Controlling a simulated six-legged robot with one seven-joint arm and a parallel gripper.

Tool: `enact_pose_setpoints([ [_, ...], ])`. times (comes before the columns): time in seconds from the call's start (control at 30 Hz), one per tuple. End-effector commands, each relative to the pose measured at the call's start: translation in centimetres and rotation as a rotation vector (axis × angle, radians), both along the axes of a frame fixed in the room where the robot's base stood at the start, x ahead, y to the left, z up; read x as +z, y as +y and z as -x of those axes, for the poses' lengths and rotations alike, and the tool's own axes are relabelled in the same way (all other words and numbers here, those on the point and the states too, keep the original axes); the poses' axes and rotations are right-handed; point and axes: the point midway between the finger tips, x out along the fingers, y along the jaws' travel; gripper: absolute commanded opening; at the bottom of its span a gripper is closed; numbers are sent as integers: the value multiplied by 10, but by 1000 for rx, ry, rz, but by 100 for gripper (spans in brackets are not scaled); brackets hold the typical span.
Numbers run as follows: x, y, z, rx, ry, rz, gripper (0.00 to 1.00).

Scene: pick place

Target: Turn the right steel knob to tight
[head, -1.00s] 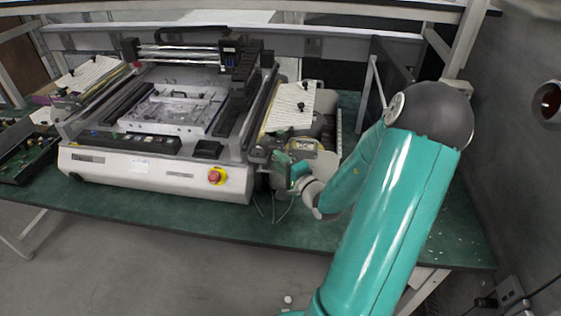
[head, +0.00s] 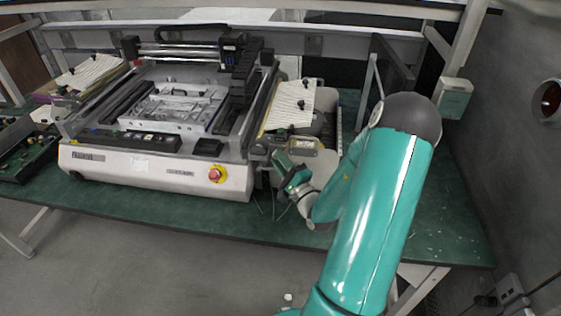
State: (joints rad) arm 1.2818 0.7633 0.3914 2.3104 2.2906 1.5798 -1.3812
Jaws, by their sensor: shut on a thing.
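A grey and yellow box (head: 303,146) sits close behind my gripper. A pale slotted plate (head: 290,107) with black knobs lies along the machine's right side. A dark tray of parts (head: 28,150) is at the left. The green tabletop (head: 200,222) is bare in front.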

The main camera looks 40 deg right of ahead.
Motion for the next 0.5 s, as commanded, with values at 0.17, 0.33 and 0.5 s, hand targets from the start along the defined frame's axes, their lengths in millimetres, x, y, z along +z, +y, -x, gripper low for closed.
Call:
enact_pose_setpoints([
  [0.17,1,1,-1,2,-2,2,27],
  [0.33,1,0,0,1,0,3,44],
  [0.5,0,0,0,1,1,2,44],
])
